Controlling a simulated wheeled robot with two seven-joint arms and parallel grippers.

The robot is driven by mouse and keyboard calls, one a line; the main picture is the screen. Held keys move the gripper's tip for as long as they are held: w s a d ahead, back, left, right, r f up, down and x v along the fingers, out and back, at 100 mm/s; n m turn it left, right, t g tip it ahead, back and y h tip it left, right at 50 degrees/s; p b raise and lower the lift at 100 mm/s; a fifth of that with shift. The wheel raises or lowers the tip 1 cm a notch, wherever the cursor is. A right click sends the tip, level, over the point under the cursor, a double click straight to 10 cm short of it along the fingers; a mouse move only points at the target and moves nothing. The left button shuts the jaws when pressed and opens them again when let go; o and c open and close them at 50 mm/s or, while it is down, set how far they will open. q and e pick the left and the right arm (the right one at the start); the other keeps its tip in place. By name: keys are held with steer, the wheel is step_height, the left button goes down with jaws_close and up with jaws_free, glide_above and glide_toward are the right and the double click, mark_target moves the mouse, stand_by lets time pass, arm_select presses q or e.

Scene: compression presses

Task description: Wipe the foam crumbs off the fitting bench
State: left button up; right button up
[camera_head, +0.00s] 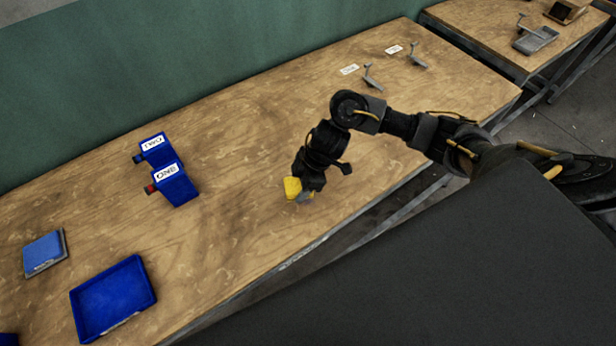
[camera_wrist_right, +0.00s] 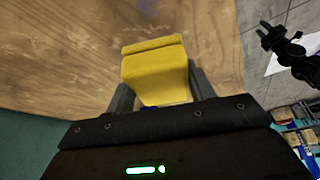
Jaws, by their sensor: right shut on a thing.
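My right gripper (camera_head: 300,192) is shut on a yellow block (camera_head: 292,187), which looks like a sponge or cloth. In the right wrist view the yellow block (camera_wrist_right: 155,72) sits between the two dark fingers of the gripper (camera_wrist_right: 158,92). The gripper is low over the wooden bench (camera_head: 235,235), near its front edge; I cannot tell whether the block touches the top. No foam crumbs can be told apart from the pale marks in the wood.
Two blue labelled boxes (camera_head: 174,184) stand left of the gripper. A blue tray (camera_head: 151,284) and a blue pad (camera_head: 44,251) lie at the left. Two grey brackets (camera_head: 371,78) with white labels (camera_head: 349,69) are at the far end. The bench between is clear.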

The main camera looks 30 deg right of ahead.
steer(key=d+r+m+b, duration=0.1)
steer(key=r+b, duration=0.2)
steer(key=d+r+m+t+b, duration=0.1)
steer(key=r+b, duration=0.2)
steer(key=b, duration=0.1)
steer(key=d+r+m+b, duration=0.1)
steer(key=r+b, duration=0.2)
steer(key=b, duration=0.1)
steer(key=shift+w+d+m+h, duration=0.3)
steer(key=shift+w, duration=0.05)
steer(key=shift+s+r, duration=0.1)
steer(key=shift+r, duration=0.1)
